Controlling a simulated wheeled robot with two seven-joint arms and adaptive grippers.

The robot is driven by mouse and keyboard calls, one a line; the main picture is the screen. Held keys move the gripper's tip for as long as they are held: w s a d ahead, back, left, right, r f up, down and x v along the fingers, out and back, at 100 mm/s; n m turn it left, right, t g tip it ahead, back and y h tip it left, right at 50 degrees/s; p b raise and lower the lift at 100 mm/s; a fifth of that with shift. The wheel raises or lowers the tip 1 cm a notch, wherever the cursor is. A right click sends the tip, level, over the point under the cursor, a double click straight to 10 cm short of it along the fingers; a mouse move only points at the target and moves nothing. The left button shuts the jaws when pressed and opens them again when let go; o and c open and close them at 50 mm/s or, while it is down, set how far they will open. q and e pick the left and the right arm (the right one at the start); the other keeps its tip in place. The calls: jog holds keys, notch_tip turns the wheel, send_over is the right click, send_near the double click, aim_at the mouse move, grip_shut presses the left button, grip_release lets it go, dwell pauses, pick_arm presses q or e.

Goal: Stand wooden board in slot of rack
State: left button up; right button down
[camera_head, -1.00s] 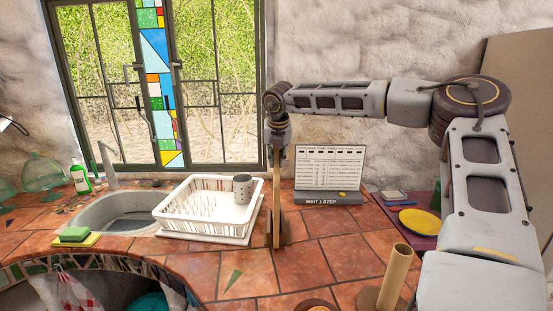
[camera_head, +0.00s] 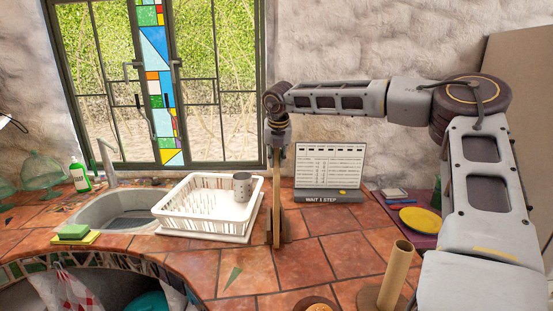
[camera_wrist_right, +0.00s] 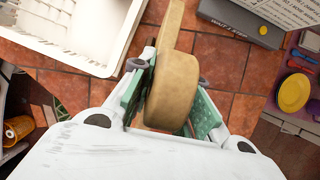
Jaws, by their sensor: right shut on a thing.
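The wooden board (camera_head: 277,190) stands upright and edge-on to the head camera, right of the white dish rack. My right gripper (camera_head: 277,135) points down and is shut on its upper end. In the right wrist view the board (camera_wrist_right: 172,90) sits between the green pads of my right gripper (camera_wrist_right: 172,105). Low dark brown wooden parts (camera_head: 286,227), seemingly the slotted rack, flank the board's lower end on the counter. I cannot tell whether the board's lower edge rests fully in a slot. My left gripper is not in view.
The white dish rack (camera_head: 180,222) holds a grey cup (camera_head: 242,185). A sign (camera_head: 329,172) stands behind, to the right. A tan paper-roll-like post (camera_head: 396,275) stands front right. A yellow plate (camera_head: 420,220) lies at the right. The sink (camera_head: 125,210) is at the left.

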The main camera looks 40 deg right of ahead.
jog(key=c, duration=1.3)
grip_release()
jog(key=shift+r, duration=0.1)
jog(key=shift+v, duration=6)
